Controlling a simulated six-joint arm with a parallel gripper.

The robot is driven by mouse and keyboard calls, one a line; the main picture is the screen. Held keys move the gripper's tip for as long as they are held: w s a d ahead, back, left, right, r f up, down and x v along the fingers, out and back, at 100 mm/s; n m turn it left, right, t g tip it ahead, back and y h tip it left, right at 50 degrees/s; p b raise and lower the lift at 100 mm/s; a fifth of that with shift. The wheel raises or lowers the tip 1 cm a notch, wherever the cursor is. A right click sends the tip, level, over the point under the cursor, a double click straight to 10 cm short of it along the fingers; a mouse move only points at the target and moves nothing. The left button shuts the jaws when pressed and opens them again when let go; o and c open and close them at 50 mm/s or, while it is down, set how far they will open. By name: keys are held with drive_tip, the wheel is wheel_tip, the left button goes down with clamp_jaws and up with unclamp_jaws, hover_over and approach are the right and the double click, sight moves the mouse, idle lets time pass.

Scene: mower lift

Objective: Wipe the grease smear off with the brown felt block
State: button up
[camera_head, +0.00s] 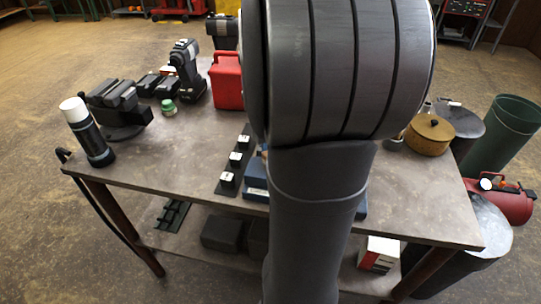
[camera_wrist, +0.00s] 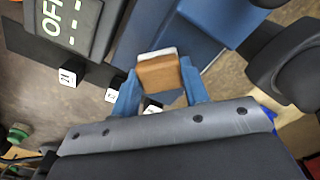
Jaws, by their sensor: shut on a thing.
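The brown felt block (camera_wrist: 160,74) is between the two blue fingers of my gripper (camera_wrist: 158,68) in the wrist view. The gripper is shut on it. A pale layer shows along the block's far edge. A blue object (camera_wrist: 185,35) lies beyond the block; whether the block touches it I cannot tell. Part of a blue object (camera_head: 256,172) also shows beside my arm in the head view. My arm hides the gripper and block in the head view. I can make out no grease smear in either view.
A dark rail with white number tags (camera_head: 228,178) runs along the workbench (camera_head: 185,150). A spray can (camera_head: 86,132), vise (camera_head: 120,105), drill (camera_head: 187,72) and red container (camera_head: 226,80) stand left; a brass-coloured pot (camera_head: 428,136) stands right. A dark panel marked OFF (camera_wrist: 72,22) is near the gripper.

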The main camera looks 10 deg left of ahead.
drive_tip(key=shift+w, duration=0.85)
drive_tip(key=shift+w+r, duration=0.15)
drive_tip(key=shift+w, duration=0.05)
drive_tip(key=shift+s+r, duration=0.15)
drive_tip(key=shift+r, duration=3.8)
